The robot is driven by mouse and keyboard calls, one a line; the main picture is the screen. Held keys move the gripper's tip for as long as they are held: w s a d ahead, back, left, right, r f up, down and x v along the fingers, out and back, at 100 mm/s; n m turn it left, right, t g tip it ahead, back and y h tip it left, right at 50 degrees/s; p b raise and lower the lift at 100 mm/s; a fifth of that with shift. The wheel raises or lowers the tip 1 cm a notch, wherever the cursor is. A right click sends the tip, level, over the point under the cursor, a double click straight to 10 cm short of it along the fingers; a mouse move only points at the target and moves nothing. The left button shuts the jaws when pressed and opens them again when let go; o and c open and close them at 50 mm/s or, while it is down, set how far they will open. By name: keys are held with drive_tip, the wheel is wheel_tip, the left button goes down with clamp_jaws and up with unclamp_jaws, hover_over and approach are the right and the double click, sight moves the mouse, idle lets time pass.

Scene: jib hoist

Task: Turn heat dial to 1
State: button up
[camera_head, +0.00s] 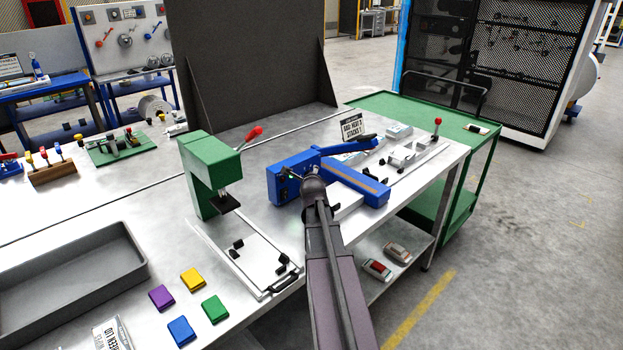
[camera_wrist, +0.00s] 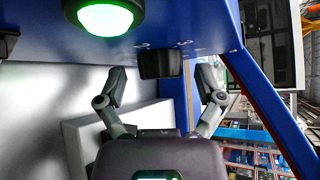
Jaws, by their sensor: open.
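The blue bench machine (camera_head: 289,178) with a long lever arm stands on the workbench, right of the green press. In the wrist view its blue front panel (camera_wrist: 200,30) fills the top, with a black dial (camera_wrist: 160,64) below small white marks. I cannot read the marks or tell the dial's setting. My gripper (camera_wrist: 162,78) is open, one finger on each side of the dial, with a visible gap to it on both sides. In the head view my arm's end is in front of the machine and the dial cannot be made out.
A lit green lamp (camera_wrist: 105,16) is left of the dial. A white block (camera_head: 345,200) lies beside the machine. A sign (camera_head: 353,127) stands behind it. The green press (camera_head: 205,165) is to the left; several coloured blocks (camera_head: 192,279) lie nearer.

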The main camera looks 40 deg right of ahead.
drive_tip(key=shift+r+m+y+p, duration=0.15)
drive_tip(key=shift+m+y+p, duration=0.2)
drive_tip(key=shift+p, duration=0.35)
